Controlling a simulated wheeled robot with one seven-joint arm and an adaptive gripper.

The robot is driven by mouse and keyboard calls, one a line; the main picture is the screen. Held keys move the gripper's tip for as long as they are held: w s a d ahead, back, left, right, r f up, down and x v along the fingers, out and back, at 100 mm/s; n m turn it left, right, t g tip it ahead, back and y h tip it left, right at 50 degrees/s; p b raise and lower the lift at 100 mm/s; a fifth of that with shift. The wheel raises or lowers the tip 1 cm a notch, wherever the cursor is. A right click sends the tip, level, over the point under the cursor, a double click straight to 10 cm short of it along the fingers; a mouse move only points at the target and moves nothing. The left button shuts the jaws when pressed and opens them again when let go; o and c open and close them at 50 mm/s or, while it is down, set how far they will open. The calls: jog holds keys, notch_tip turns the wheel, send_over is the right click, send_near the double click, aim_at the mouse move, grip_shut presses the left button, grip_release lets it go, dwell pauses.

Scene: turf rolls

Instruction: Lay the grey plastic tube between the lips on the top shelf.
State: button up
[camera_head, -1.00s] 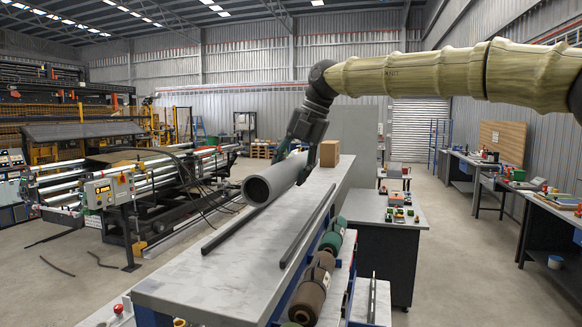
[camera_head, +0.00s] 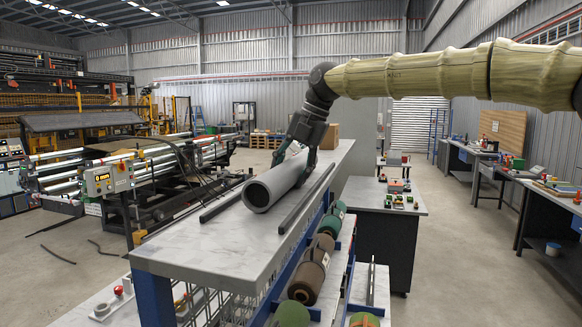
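The grey plastic tube (camera_head: 273,184) is at the top shelf (camera_head: 220,248), its open end facing me. It lies lengthwise between the two dark lips, the left lip (camera_head: 221,206) and the right lip (camera_head: 305,199). Its underside looks down at the shelf surface, but I cannot tell whether it fully touches. My gripper (camera_head: 294,160) reaches down over the far part of the tube, fingers on either side, and looks shut on it. The gripper hides the tube's far end.
A cardboard box (camera_head: 332,136) stands farther back on the shelf, partly behind my gripper. Turf rolls, including a brown one (camera_head: 308,281), lie on lower tiers at the right. A grey-topped workbench (camera_head: 378,197) stands to the right. The shelf's near end is bare.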

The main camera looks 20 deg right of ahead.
jog(key=shift+s, duration=0.1)
jog(key=o, duration=1.2)
jog(key=shift+o, duration=0.2)
jog(key=v, duration=1.2)
